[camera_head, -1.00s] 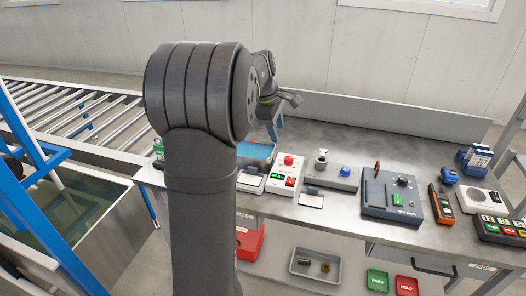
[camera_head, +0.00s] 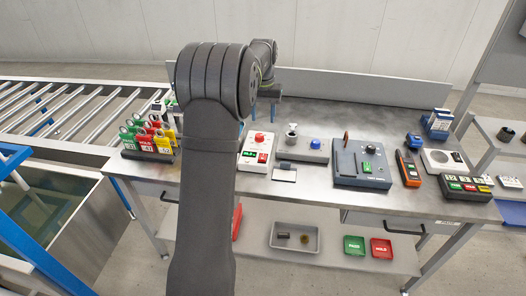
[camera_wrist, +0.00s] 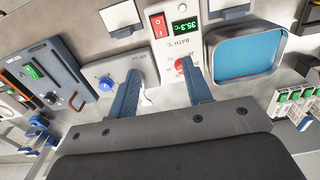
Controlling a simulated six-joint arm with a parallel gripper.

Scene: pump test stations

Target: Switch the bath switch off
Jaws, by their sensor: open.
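The bath control box (camera_head: 253,161) is a white unit on the bench with a green display and a red knob (camera_head: 259,137) on top. In the wrist view the box (camera_wrist: 172,43) is labelled BATH °C and its display reads 35.3 °C. The red rocker bath switch (camera_wrist: 158,25) sits beside the display; it also shows in the head view (camera_head: 263,158). My gripper (camera_wrist: 162,78) is open and empty, its blue fingers apart, with the right finger close to the red knob. The switch lies beyond the fingertips in the picture. In the head view my gripper (camera_head: 277,108) is partly hidden behind my arm.
A rack of coloured holders (camera_head: 150,146) stands at the bench's left end.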

